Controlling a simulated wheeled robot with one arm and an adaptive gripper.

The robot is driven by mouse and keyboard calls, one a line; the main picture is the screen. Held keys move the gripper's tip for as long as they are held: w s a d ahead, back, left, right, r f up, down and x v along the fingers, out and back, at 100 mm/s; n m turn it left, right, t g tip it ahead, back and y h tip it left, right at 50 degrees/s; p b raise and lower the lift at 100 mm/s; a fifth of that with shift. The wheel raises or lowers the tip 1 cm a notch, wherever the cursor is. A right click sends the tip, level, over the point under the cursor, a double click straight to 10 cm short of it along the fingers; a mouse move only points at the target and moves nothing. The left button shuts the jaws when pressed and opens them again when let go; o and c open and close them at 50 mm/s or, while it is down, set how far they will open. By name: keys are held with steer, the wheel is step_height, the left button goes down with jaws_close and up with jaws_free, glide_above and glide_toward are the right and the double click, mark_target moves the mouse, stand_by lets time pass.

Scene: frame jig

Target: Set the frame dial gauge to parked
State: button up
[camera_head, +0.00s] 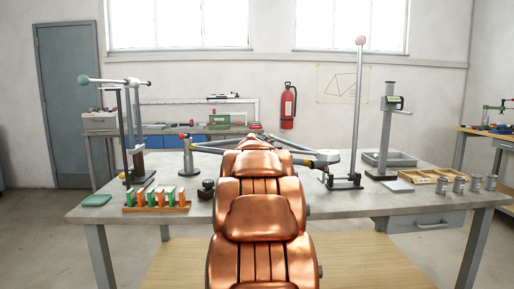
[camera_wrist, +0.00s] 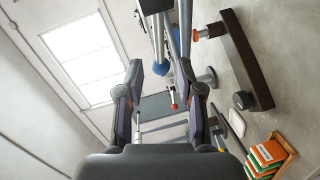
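I cannot tell for sure which part is the frame dial gauge. On the bench, a left stand (camera_head: 133,130) carries a level arm with a green ball (camera_head: 84,79). A right post (camera_head: 356,115) with a pale red ball (camera_head: 360,41) stands upright on a dark base. Grey frame tubes (camera_head: 290,146) run between the middle and this post. In the wrist view my gripper (camera_wrist: 160,77) has its two fingers apart, with nothing seen held between them. A blue ball (camera_wrist: 160,68) and a red knob (camera_wrist: 174,106) show beyond the fingers. My copper arm hides the gripper in the head view.
A rack of orange and green blocks (camera_head: 157,198) stands front left on the bench (camera_head: 120,213). A height gauge with a display (camera_head: 392,103), a grey tray (camera_head: 398,159), a wooden box (camera_head: 428,176) and several metal cylinders (camera_head: 475,183) stand at the right.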

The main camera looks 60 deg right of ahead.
steer(key=v, duration=0.5)
steer(key=shift+s+a, duration=0.2)
steer(key=shift+a, duration=0.15)
steer(key=shift+r, duration=0.1)
stand_by(0.4)
steer(key=s+a+f+m+g+y+p, duration=0.1)
steer(key=a+f+m+g+y+p, duration=0.2)
steer(key=a+p, duration=0.85)
steer(key=a+f+m+g+y+p, duration=0.1)
steer(key=a+f+y+p, duration=0.3)
steer(key=a, duration=1.5)
steer(key=s+a+g+y+p, duration=0.3)
steer(key=s+a+p, duration=0.2)
steer(key=s+a, duration=0.4)
steer(key=s+a+g+y+p, duration=0.3)
steer(key=s+a, duration=0.7)
steer(key=a, duration=0.5)
steer(key=y+p, duration=0.1)
steer(key=p, duration=0.1)
steer(key=shift+p, duration=0.35)
